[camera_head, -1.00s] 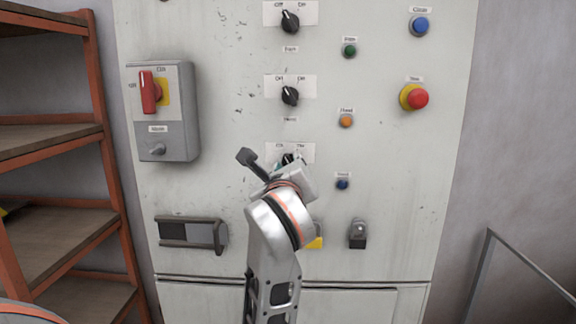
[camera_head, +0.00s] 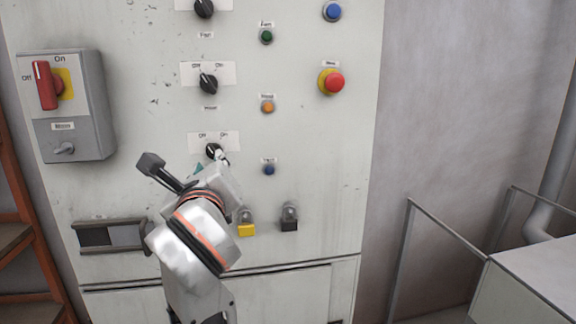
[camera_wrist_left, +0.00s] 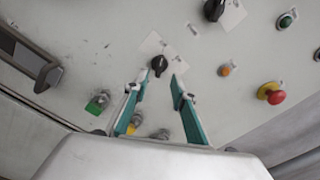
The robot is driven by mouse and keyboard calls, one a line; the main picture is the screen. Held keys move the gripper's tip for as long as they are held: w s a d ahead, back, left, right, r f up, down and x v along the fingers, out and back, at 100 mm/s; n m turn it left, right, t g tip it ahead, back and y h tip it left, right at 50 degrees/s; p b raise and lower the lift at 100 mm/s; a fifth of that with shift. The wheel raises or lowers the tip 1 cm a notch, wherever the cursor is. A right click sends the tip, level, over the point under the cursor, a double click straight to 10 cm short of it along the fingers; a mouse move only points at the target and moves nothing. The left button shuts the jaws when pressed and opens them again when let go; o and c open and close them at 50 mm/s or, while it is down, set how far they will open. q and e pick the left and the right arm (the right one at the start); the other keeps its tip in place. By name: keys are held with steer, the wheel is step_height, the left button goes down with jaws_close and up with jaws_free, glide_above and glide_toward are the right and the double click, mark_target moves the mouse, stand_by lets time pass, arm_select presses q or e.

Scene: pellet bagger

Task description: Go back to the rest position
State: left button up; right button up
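My left gripper (camera_head: 210,163) is in front of the lower part of the grey control panel (camera_head: 320,190), just below the lowest black rotary knob (camera_head: 214,150). In the left wrist view its two teal fingers (camera_wrist_left: 160,86) stand apart with nothing between them. The knob also shows there (camera_wrist_left: 159,64), just past the fingertips; whether a finger touches it I cannot tell. My wrist hides part of the panel's lower left. My right gripper is in neither current view.
Two more black knobs, the middle one (camera_head: 208,84) near, sit above. A red-and-yellow stop button (camera_head: 331,82), a red-handled switch box (camera_head: 72,105) and yellow (camera_head: 247,228) and black (camera_head: 289,222) padlock-like parts are on the panel. A metal frame (camera_head: 440,235) stands right; orange shelving (camera_head: 22,225) is left.

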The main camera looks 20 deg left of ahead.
arm_select(q)
steer(key=s+a+f+m+g+y, duration=0.25)
steer(key=s+a+m+y, duration=0.3)
steer(key=y, duration=0.35)
steer(key=w+d+f+m+t+h, duration=0.2)
steer(key=d+f+m+t+h, duration=0.25)
steer(key=m, duration=0.55)
steer(key=w+d+f+m+t+h, duration=0.1)
steer(key=d+f+m+t+h, duration=0.2)
steer(key=d+m+t, duration=0.5)
steer(key=s+d+f+m+g+h, duration=0.1)
steer(key=d+f+m+g+h, duration=0.25)
steer(key=f+m+h, duration=0.6)
steer(key=d+f+m+g+h, duration=0.3)
steer(key=d+f+m+h, duration=0.2)
steer(key=f+m, duration=0.9)
steer(key=s+f+m+g, duration=0.2)
steer(key=s+f, duration=0.3)
steer(key=f, duration=0.4)
steer(key=s+a+f+m+g, duration=0.1)
steer(key=s+f+g, duration=0.2)
steer(key=f, duration=0.6)
steer(key=s+a+f+m+g, duration=0.1)
steer(key=s+f+m+g, duration=0.1)
steer(key=s+f, duration=0.5)
steer(key=shift+s+a+f+m+g+y+p, duration=0.2)
steer(key=shift+f+m+g+y+p, duration=0.25)
steer(key=shift+f, duration=0.5)
